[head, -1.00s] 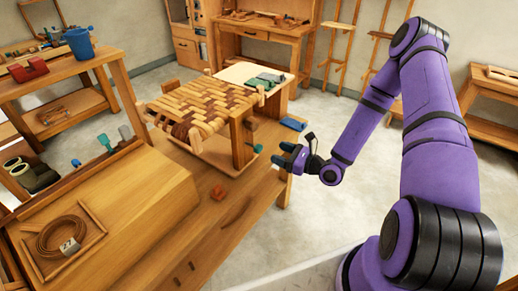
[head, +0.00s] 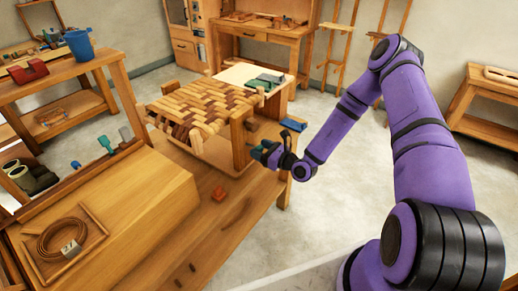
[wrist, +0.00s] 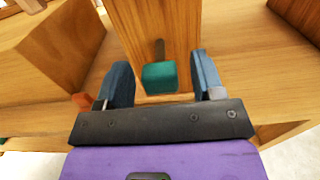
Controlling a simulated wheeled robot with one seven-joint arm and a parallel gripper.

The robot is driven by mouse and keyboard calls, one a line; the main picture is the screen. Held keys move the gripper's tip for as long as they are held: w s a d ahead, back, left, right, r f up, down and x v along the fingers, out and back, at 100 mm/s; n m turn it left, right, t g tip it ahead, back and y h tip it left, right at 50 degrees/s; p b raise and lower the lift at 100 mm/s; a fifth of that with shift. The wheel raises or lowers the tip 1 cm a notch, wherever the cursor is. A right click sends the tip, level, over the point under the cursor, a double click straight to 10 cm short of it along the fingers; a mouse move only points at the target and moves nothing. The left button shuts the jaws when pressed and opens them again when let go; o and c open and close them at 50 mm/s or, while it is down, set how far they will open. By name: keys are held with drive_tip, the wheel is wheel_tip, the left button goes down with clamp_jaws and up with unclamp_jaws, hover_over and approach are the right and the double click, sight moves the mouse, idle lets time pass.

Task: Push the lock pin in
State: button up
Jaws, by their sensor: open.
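The lock pin (wrist: 160,76) has a teal square head on a thin dark shank. The shank goes into an upright wooden post (wrist: 152,25); part of it shows outside the wood. My gripper (wrist: 160,66) is open, with one blue-grey finger on each side of the pin head and a gap on both sides. In the head view my gripper (head: 263,151) is at the right end of the wooden frame under the woven bark seat (head: 205,104). The pin is hard to make out there behind the fingers.
The seat stands on a wooden workbench (head: 215,225). A small orange block (head: 219,194) lies in front of it. A blue object (head: 293,125) lies behind my gripper. A wooden box with a coil of bark strip (head: 62,237) is at lower left. Open floor lies right.

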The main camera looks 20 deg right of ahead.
sight(256, 147)
drive_tip(key=shift+w+a, duration=0.3)
drive_tip(key=shift+w, duration=0.05)
clamp_jaws()
drive_tip(key=shift+x, duration=1.35)
unclamp_jaws()
drive_tip(key=shift+w, duration=0.1)
drive_tip(key=v, duration=1)
drive_tip(key=shift+s+d, duration=0.2)
drive_tip(key=shift+s, duration=0.15)
